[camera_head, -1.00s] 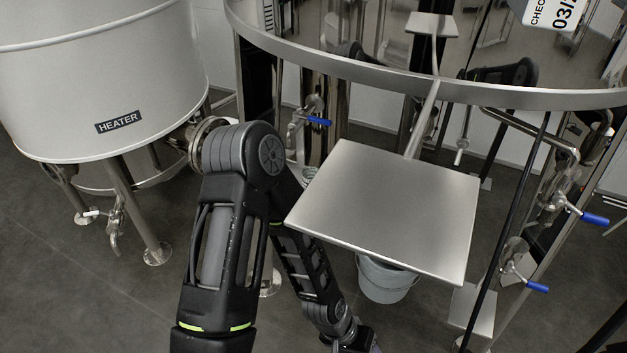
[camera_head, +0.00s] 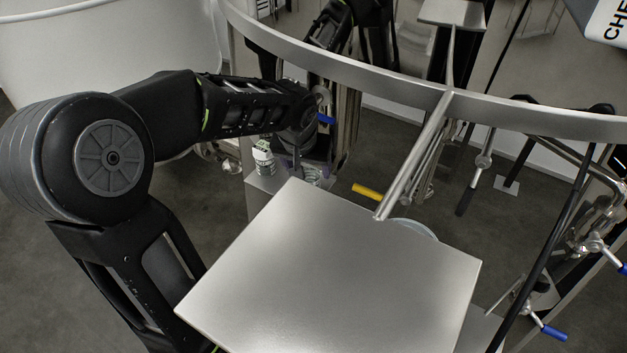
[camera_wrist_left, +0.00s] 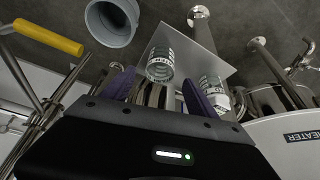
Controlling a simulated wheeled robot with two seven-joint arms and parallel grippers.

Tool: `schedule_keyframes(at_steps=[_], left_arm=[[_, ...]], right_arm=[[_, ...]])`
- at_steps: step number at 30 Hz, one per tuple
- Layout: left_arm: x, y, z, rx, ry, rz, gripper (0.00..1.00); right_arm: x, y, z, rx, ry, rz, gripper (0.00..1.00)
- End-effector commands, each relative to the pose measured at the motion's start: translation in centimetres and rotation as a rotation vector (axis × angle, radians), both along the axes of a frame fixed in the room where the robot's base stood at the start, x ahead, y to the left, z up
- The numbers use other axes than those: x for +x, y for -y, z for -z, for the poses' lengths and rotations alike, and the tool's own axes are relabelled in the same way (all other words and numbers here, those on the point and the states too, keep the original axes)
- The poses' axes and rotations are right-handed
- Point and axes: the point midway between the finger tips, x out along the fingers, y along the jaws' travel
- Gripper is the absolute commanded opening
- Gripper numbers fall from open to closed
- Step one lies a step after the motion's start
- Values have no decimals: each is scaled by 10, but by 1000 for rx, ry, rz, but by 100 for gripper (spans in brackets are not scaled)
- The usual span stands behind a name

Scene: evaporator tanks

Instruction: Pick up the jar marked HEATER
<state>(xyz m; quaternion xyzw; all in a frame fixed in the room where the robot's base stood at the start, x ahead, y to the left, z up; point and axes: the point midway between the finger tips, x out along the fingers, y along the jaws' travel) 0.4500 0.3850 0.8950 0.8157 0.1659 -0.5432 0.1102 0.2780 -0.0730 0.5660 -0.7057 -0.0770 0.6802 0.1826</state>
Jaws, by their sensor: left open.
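Two small clear jars stand on a small metal plate (camera_wrist_left: 205,45). In the head view one jar (camera_head: 263,160) shows a pale label, and the other (camera_head: 311,174) sits to its right, partly hidden by my left gripper (camera_head: 303,163). In the left wrist view one jar (camera_wrist_left: 160,65) appears ahead, between the purple fingers of my left gripper (camera_wrist_left: 158,90). The other jar (camera_wrist_left: 214,93) is beside the right finger, partly covered by it. I cannot read either label, so I cannot tell which is marked HEATER. The left gripper is open and holds nothing. The right gripper is not in view.
A large square metal plate (camera_head: 335,270) fills the near middle. A curved steel rim (camera_head: 400,88) runs behind my left arm. A pale tank (camera_wrist_left: 285,150) bears a HEATER sign. A grey bucket (camera_wrist_left: 112,22) and a yellow handle (camera_wrist_left: 48,37) are near the jars.

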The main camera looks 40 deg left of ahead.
Motion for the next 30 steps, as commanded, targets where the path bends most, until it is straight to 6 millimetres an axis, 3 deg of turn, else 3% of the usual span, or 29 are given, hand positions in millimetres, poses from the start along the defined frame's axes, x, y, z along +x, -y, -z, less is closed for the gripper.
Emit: schedule_keyframes(at_steps=[10,22,30], left_arm=[[8,-3,23,-1,-3,2,67],[11,-4,29,-3,-2,1,67],[25,-12,63,-3,-3,2,67]], right_arm=[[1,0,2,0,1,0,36],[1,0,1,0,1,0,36],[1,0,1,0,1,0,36]])
